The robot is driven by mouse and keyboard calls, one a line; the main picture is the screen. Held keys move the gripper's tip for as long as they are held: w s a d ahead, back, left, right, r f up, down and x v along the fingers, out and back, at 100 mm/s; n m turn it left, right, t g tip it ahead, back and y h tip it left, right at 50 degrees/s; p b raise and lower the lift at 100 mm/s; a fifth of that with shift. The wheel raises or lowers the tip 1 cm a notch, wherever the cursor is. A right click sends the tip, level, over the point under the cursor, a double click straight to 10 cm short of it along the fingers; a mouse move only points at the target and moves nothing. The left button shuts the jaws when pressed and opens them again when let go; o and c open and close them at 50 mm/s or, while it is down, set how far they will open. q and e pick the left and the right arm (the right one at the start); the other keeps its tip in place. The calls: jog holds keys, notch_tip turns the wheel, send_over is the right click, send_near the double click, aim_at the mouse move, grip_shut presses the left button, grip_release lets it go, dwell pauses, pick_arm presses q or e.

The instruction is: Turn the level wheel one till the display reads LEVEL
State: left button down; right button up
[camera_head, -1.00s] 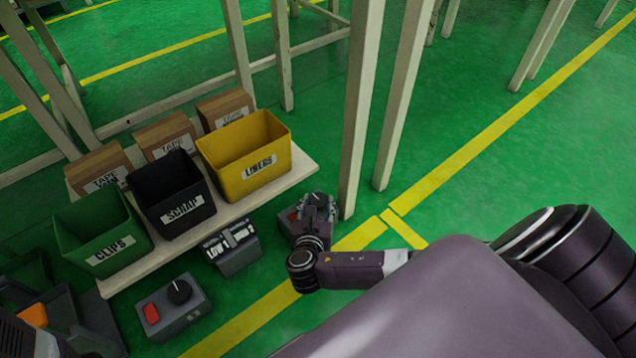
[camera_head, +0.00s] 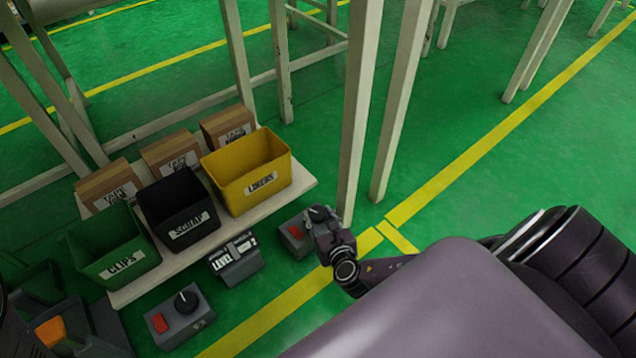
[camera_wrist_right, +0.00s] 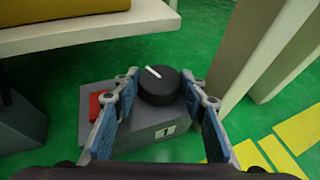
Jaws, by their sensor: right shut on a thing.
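Level wheel one is a black knob (camera_wrist_right: 158,87) with a white mark, on a grey box (camera_wrist_right: 142,138) labelled 1 with a red button. In the head view the knob (camera_head: 320,213) shows just past my right gripper (camera_head: 326,228). In the right wrist view my right gripper (camera_wrist_right: 160,88) has its two blue-padded fingers on either side of the knob, shut on it. The display (camera_head: 235,257) on a grey stand reads LEVEL on its left half; the right half ends in a 2 and its word is hard to read. My left gripper is not in view.
A second grey box (camera_head: 170,326) with a black knob and red button stands at front left. A low white shelf (camera_head: 135,288) holds bins marked CLIPS, SCRAP and LINERS and tape cartons. A pale table leg (camera_head: 352,150) stands close behind the first box.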

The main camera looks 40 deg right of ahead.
jog(key=shift+d+n+t+y, duration=0.25)
jog(key=shift+n+t+y, duration=0.05)
jog(key=shift+n+y, duration=0.65)
jog(key=shift+n+y+b, duration=0.25)
jog(key=shift+y+b, duration=0.1)
jog(key=shift+b, duration=0.05)
jog(key=shift+y, duration=0.3)
jog(key=o, duration=1.2)
jog(key=shift+c, duration=0.2)
jog(key=shift+a, duration=0.1)
